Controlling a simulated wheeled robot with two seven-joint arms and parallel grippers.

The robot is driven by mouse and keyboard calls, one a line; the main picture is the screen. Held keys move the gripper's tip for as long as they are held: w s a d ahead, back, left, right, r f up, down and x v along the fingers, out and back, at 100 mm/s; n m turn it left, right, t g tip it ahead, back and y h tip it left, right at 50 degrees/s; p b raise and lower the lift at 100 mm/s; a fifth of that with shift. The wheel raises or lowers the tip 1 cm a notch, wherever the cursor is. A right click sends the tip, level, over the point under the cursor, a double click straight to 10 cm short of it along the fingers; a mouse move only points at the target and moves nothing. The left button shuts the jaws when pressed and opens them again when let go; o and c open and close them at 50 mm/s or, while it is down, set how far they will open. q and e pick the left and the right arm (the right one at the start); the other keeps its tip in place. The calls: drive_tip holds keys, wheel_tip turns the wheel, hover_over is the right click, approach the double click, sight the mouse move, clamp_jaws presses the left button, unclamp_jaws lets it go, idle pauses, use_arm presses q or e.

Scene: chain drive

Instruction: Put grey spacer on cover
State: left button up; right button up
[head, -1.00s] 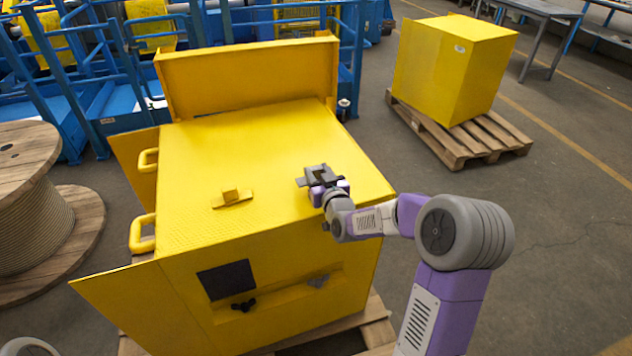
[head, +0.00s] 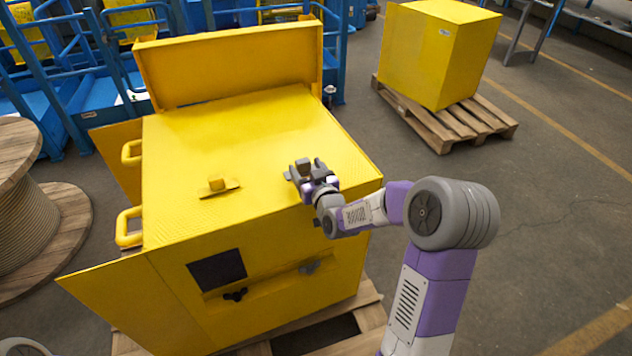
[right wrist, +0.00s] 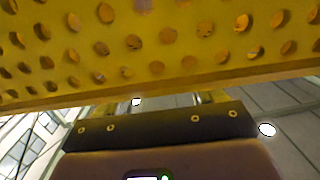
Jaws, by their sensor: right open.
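The large yellow cabinet (head: 300,135) fills the middle of the head view; I cannot tell which part of it is the cover. My right gripper (head: 308,170) is open above the right part of its top, close to the front edge. A small grey block (head: 303,165) shows at its fingers; I cannot tell whether it is the spacer or part of the gripper. In the right wrist view, a perforated yellow plate (right wrist: 150,45) crosses the top, above a dark bar with brass screws (right wrist: 155,126). My left gripper is out of view.
A small yellow plate with a block (head: 218,186) lies on the cabinet top, left of my gripper. The front carries a dark square (head: 217,270), a black knob (head: 235,294) and a grey knob (head: 310,267). A raised yellow panel (head: 230,65) stands behind.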

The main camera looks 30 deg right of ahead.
drive_tip(key=s+a, duration=0.2)
drive_tip(key=s, duration=0.8)
drive_tip(key=a+f+g+y, duration=0.1)
drive_tip(key=f, duration=0.2)
drive_tip(key=a+f+g, duration=0.1)
drive_tip(key=a+f, duration=0.1)
drive_tip(key=f, duration=0.2)
drive_tip(key=a+f+g+y+p, duration=0.1)
drive_tip(key=a+f+g, duration=0.1)
drive_tip(key=f, duration=0.2)
drive_tip(key=shift+s+a+f+y, duration=0.15)
drive_tip(key=shift+f+y, duration=0.05)
drive_tip(key=shift+y, duration=0.1)
drive_tip(key=s+a+f+g+y, duration=0.1)
drive_tip(key=s+a+f+g, duration=0.15)
drive_tip(key=f, duration=0.35)
drive_tip(key=s+a+f+g+y, duration=0.1)
drive_tip(key=a+f+g, duration=0.1)
drive_tip(key=a+f, duration=0.3)
drive_tip(key=s+a+f+g+y, duration=0.2)
drive_tip(key=s+a+f+g, duration=0.6)
drive_tip(key=s+f, duration=0.4)
drive_tip(key=s+a, duration=0.1)
drive_tip(key=s, duration=0.2)
drive_tip(key=shift+s+a+f+m+y, duration=0.2)
drive_tip(key=shift+a+f+m+y, duration=0.1)
drive_tip(key=shift+a+f, duration=0.05)
